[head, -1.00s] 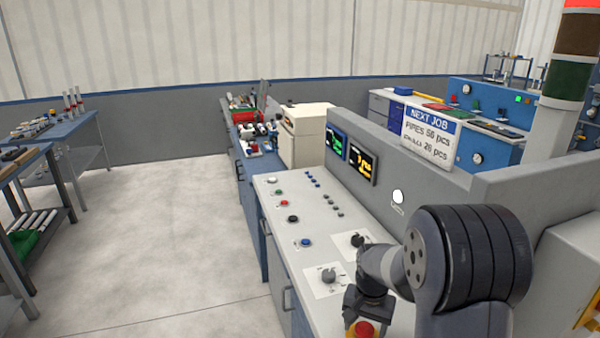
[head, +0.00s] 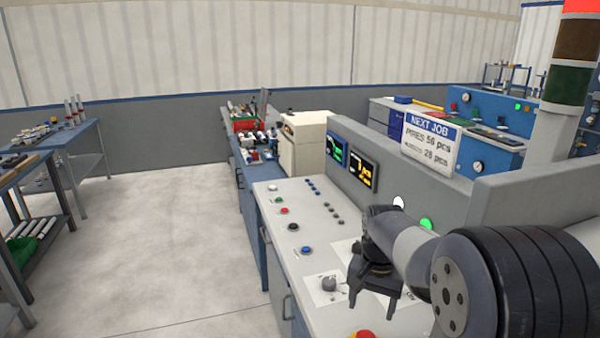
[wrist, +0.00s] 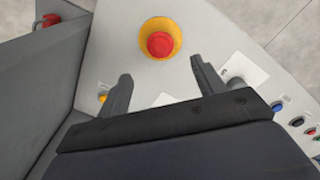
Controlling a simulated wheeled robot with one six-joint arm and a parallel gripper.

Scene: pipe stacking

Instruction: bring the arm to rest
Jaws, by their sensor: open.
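My gripper (head: 372,300) is over the near end of the grey control console (head: 318,319), its fingers pointing down, apart and empty. In the wrist view my gripper (wrist: 160,82) shows its two fingers spread, with nothing between them. A red mushroom button on a yellow base (wrist: 160,44) lies beyond the fingertips. In the head view the red button (head: 363,334) is cut by the bottom edge. My arm comes in from the lower right and hides part of the console.
Two small screens (head: 350,161) and a NEXT JOB sign (head: 431,142) stand along the console's back wall. A green light (head: 426,224) glows on that wall. A signal tower (head: 566,95) rises at the right. The floor (head: 150,240) at the left is clear.

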